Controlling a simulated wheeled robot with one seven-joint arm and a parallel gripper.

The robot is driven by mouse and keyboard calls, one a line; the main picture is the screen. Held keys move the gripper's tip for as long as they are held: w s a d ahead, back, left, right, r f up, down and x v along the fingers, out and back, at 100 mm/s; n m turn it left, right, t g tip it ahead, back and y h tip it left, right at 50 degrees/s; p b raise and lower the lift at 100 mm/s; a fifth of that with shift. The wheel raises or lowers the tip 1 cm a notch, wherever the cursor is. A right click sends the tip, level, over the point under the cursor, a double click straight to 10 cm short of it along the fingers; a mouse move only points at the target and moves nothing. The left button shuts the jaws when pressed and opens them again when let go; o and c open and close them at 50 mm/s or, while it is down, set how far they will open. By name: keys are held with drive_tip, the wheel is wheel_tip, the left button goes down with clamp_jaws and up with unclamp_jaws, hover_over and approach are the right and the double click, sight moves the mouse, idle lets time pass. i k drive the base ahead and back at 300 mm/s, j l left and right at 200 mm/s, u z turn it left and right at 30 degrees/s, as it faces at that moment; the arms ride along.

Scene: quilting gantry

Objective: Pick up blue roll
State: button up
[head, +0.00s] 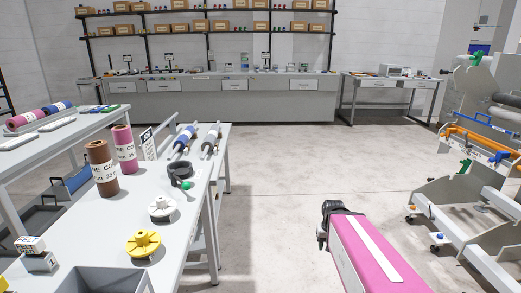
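A blue roll (185,138) with pale ends lies on a low rack at the far end of the near workbench. A second roll that looks blue (57,107) lies behind a pink one on the left table, so two blue rolls are in view. A pink arm part with a white stripe, which looks like mine, reaches up from the bottom edge. The black piece at its far end looks like my gripper (325,228). Its fingertips are not clear. It is over the floor, right of the workbench and well apart from both blue rolls.
The workbench (193,215) holds a brown roll (102,168), a pink roll (124,149), a dark-and-white roll (211,140), a white spool (161,208), a yellow spool (144,243) and a grey bin (104,280). A machine frame (460,205) stands right. The middle floor is clear.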

sight(180, 144)
drive_tip(key=i+u, duration=0.1)
drive_tip(key=i, duration=0.45)
drive_tip(key=i+l+u, duration=0.1)
drive_tip(key=i, duration=0.45)
drive_tip(key=i+l, duration=0.15)
drive_tip(key=i, duration=0.4)
drive_tip(key=j+u, duration=0.05)
